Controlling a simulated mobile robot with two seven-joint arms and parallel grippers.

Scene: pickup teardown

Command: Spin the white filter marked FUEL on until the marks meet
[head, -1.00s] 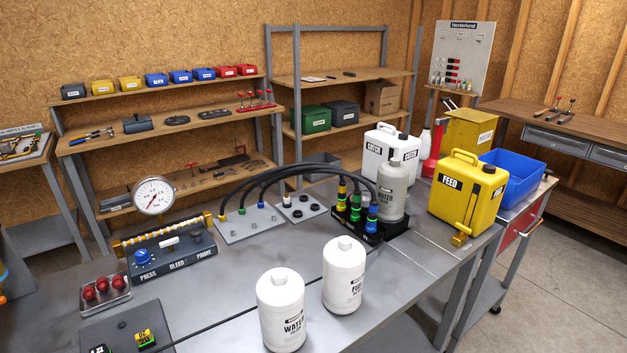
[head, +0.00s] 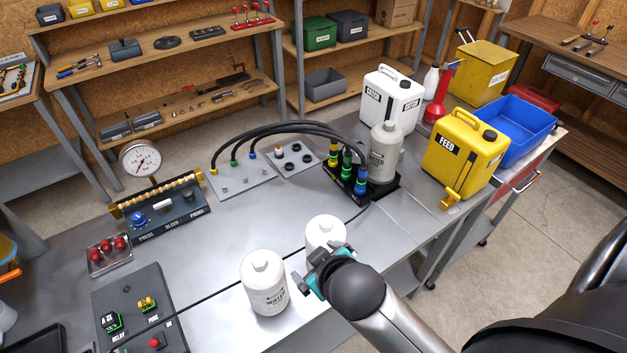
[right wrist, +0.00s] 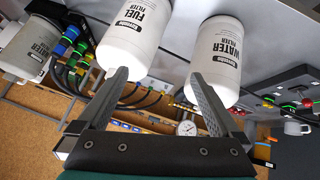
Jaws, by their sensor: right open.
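The white filter marked FUEL (head: 323,229) stands upright on the bench, partly hidden behind my right gripper. In the right wrist view its label shows on the FUEL filter (right wrist: 138,30). My right gripper (head: 322,268) is open and empty, close to it on the near side. In the right wrist view one fingertip of my right gripper (right wrist: 157,73) overlaps the FUEL filter and the other overlaps the white WATER filter (right wrist: 217,58). That WATER filter (head: 264,285) stands to the left. A greyer WATER filter (head: 382,155) stands at the black hose block (head: 348,182). My left gripper is not in view.
The yellow FEED can (head: 458,152), white CATCH can (head: 388,100) and blue bin (head: 515,135) stand at the right. A gauge (head: 141,158) and control panel (head: 170,213) are at the left. A thin dark line crosses the bench. The middle of the bench is clear.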

